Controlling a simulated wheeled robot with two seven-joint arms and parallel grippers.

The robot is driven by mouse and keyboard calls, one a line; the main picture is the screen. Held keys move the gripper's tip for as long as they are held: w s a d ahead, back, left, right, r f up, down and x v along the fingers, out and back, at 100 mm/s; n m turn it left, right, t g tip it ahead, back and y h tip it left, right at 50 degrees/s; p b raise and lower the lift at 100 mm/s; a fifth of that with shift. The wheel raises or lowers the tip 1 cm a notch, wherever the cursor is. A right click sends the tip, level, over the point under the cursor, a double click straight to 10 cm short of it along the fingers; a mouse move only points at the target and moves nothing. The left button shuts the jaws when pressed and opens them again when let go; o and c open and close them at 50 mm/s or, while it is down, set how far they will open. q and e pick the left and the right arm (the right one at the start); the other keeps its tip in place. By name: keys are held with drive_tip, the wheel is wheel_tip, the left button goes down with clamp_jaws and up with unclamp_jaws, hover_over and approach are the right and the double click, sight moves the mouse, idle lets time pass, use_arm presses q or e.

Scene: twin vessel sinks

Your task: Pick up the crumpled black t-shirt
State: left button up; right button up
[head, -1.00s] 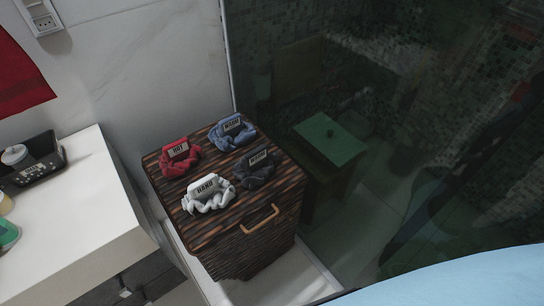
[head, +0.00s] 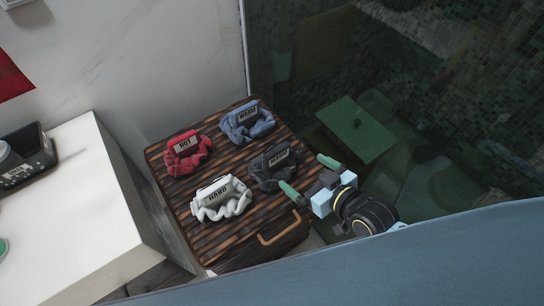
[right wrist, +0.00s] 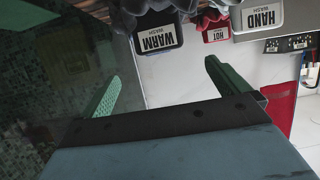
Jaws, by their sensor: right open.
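The crumpled black t-shirt (head: 267,177) is a dark grey-black heap with a tag, at the right side of the dark striped wooden hamper top (head: 188,231). My right gripper (head: 308,175) is open and empty, just right of the t-shirt, its two green fingers apart and pointing toward it. No contact is clear. In the right wrist view, the fingers (right wrist: 162,72) are spread below a dark tag (right wrist: 158,38) reading WARM WASH, with dark cloth at the top edge. My left gripper is not in view.
Close by on the hamper lie a blue garment (head: 246,124), a red one (head: 187,157) and a white one (head: 222,204), each tagged. A tan handle (head: 279,227) is on the front. A glass wall stands behind; a white counter (head: 75,200) is at left.

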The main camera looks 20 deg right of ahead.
sight(279, 155)
drive_tip(key=b+x, duration=0.1)
drive_tip(key=x, duration=0.2)
drive_tip(key=b+x, duration=0.1)
drive_tip(key=x, duration=0.2)
drive_tip(key=shift+w+a+f, duration=0.15)
drive_tip(key=shift+f, duration=0.35)
drive_tip(key=shift+b+x, duration=1)
drive_tip(key=shift+x, duration=1.9)
drive_tip(key=shift+w, duration=0.45)
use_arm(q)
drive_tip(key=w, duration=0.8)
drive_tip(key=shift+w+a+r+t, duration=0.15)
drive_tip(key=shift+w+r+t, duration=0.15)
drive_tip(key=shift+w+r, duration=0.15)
use_arm(e)
drive_tip(key=c, duration=1.3)
